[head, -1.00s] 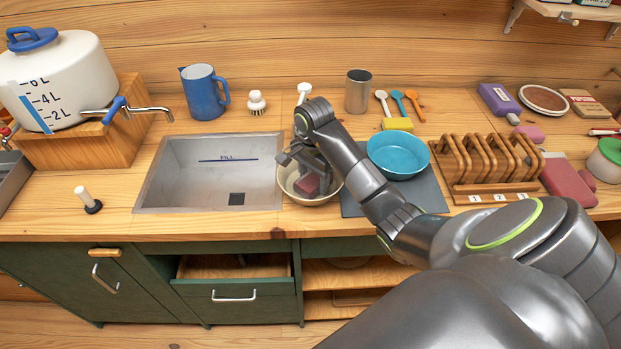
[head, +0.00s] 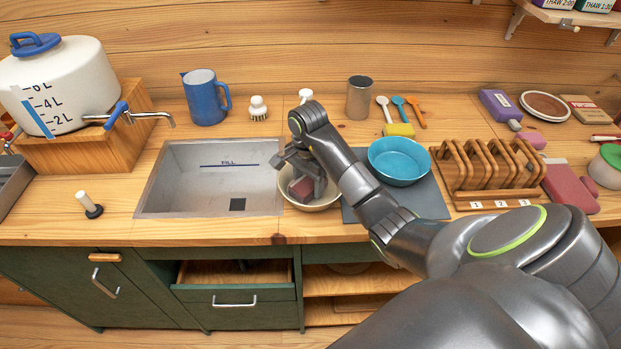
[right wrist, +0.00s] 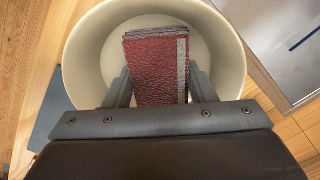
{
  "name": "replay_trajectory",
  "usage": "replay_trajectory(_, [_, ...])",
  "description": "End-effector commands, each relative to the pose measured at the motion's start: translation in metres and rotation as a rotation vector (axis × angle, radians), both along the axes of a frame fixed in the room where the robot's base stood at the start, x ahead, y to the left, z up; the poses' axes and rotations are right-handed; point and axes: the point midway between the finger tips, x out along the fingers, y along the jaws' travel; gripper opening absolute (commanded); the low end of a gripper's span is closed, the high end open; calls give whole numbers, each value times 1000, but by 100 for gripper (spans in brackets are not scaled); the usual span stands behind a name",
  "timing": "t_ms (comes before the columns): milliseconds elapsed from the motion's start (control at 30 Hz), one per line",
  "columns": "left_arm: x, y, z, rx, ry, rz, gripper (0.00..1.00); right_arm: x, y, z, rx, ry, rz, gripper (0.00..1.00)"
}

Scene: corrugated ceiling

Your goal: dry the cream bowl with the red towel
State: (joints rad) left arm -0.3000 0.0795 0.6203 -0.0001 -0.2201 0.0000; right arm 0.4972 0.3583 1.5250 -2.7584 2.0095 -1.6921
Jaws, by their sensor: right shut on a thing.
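The cream bowl (head: 328,204) stands on the counter between the sink and the grey mat, mostly hidden under my right gripper in the head view. In the right wrist view the cream bowl (right wrist: 228,52) is seen from above, with its inside around the towel. The red towel (right wrist: 150,62) is a folded, textured dark red block with a grey edge stripe. My right gripper (right wrist: 160,88) is shut on the red towel and holds it inside the bowl. In the head view my right gripper (head: 304,180) points down into the bowl with the towel (head: 301,188). I cannot tell whether the towel touches the bowl. My left gripper is not in view.
The metal sink (head: 210,165) lies left of the bowl. A blue bowl (head: 399,160) rests on the grey mat (head: 428,200) to the right, beside a wooden rack (head: 480,190). A metal cup (head: 359,98) stands behind. An open drawer (head: 235,273) sits below the counter.

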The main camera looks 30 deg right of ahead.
Motion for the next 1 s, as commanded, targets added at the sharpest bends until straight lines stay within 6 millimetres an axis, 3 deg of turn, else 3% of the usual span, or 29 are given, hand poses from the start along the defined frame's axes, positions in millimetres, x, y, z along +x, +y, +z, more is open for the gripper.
replay_trajectory(267, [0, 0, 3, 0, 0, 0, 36, 0, -1, 4, -1, -1, 0, 32])
replay_trajectory(1000, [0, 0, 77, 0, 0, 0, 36, 0, -1, 78, -1, -1, 0, 32])
